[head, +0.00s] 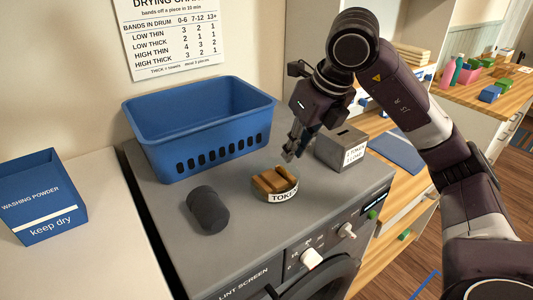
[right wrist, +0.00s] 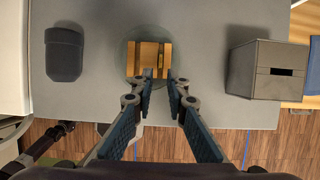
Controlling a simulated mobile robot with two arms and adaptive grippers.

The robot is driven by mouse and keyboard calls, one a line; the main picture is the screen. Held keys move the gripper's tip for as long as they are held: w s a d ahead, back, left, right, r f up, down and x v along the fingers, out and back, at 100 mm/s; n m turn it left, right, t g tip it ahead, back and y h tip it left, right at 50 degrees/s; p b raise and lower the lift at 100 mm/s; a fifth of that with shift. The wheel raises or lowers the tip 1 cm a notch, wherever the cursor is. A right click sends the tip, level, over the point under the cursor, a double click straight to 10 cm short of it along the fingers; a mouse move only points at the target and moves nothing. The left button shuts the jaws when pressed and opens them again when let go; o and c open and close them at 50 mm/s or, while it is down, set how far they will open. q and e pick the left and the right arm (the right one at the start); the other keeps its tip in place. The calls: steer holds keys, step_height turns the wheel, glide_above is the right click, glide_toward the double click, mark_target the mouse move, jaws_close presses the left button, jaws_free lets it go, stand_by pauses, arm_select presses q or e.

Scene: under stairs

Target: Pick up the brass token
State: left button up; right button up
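A round clear dish (head: 291,192) with a "TOKEN" label stands on the grey machine top. Two brass-brown blocks with a gap between them (head: 270,181) lie in it. They also show in the right wrist view (right wrist: 149,58); I cannot make out a separate token there. My right gripper (head: 291,153) is above the dish's far side, pointing down. In the right wrist view its fingers (right wrist: 160,75) are apart with nothing between them, at the dish's lower edge in the picture. A dark part at lower left (right wrist: 45,142) may be my left gripper; its fingers are unclear.
A grey slotted box (head: 342,149) stands right of the dish, and a dark cylinder (head: 208,210) left of it. A blue basket (head: 200,125) is behind. A washing powder box (head: 42,197) stands on the white surface at left. The front machine top (head: 235,245) is clear.

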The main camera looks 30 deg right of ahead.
mark_target(283, 168)
steer(key=shift+d+f, duration=0.1)
steer(key=shift+f, duration=0.7)
steer(key=shift+w+f+p, duration=0.15)
steer(key=shift+f+p, duration=0.1)
steer(key=shift+p, duration=0.2)
steer(key=p+x, duration=0.1)
steer(key=x, duration=0.1)
steer(key=p+x, duration=0.1)
steer(key=x, duration=0.1)
steer(key=shift+w, duration=0.35)
steer(key=shift+w+f, duration=0.15)
steer(key=shift+f, duration=0.25)
arm_select(q)
steer(key=shift+g, duration=0.3)
steer(key=shift+s+r, duration=0.7)
steer(key=shift+s, duration=0.3)
steer(key=shift+s+r, duration=0.7)
steer(key=shift+s, duration=0.25)
arm_select(e)
jaws_close()
steer(key=shift+r, duration=0.2)
